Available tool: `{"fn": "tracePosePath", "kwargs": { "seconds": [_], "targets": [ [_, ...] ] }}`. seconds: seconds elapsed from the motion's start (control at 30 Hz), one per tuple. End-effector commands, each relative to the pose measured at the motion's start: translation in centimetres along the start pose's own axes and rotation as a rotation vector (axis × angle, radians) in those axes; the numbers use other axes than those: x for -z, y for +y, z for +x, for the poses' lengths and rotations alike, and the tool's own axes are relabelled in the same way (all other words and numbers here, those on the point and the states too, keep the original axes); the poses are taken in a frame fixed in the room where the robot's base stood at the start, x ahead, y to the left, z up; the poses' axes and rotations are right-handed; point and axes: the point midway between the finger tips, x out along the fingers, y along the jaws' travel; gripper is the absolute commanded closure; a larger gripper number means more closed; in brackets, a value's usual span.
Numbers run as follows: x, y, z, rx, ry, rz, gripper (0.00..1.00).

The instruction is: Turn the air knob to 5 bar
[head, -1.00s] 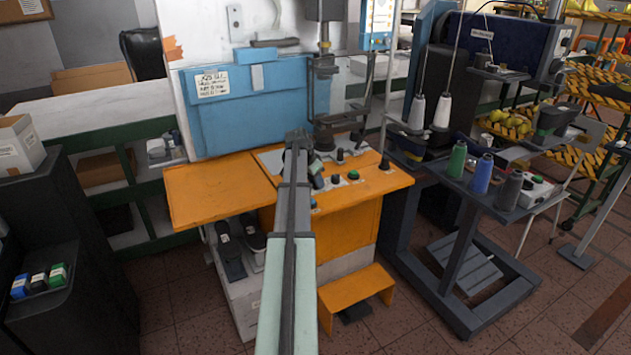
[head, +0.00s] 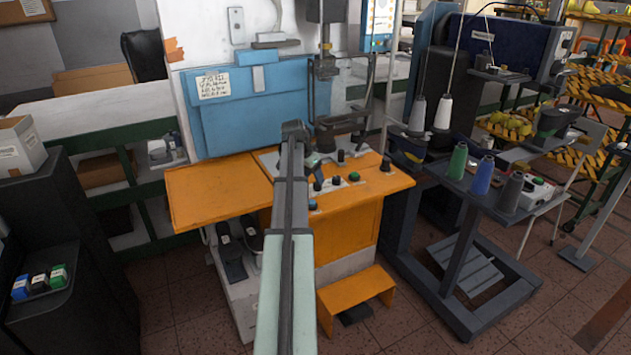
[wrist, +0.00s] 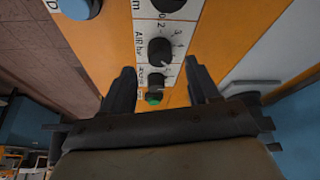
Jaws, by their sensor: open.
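The air knob (wrist: 159,50) is a round black dial with a pale pointer mark, on a white strip lettered "AIR bar" with scale figures around it, in the wrist view. My gripper (wrist: 160,78) is open, with one dark finger on each side of the strip. The air knob shows beyond the fingertips, between their lines, and nothing is held. I cannot tell the pointer's exact reading. In the head view my arm covers most of the gripper, and I cannot tell which small knob on the orange panel is the air knob.
Another black knob (wrist: 168,5) and a blue button (wrist: 76,8) lie beyond. The orange machine table (head: 215,192) has free room at left; a press column (head: 325,95) stands behind the panel.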

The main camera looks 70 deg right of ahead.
Motion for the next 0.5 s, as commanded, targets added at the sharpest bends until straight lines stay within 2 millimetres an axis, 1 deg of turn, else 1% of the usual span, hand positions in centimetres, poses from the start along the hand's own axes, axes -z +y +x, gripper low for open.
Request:
{"fn": "tracePosePath", "kwargs": {
  "seconds": [0.03, 0.2, 0.33, 0.5],
  "targets": [
    [0.0, 0.0, -1.2, 0.003, 0.002, 0.000, 0.40],
    [0.0, -0.1, -4.5, 0.002, 0.002, -0.001, 0.40],
    [0.0, 0.0, -6.6, 0.002, 0.002, 0.000, 0.40],
    [0.0, 0.0, -8.6, 0.002, 0.002, 0.000, 0.40]
  ]
}}
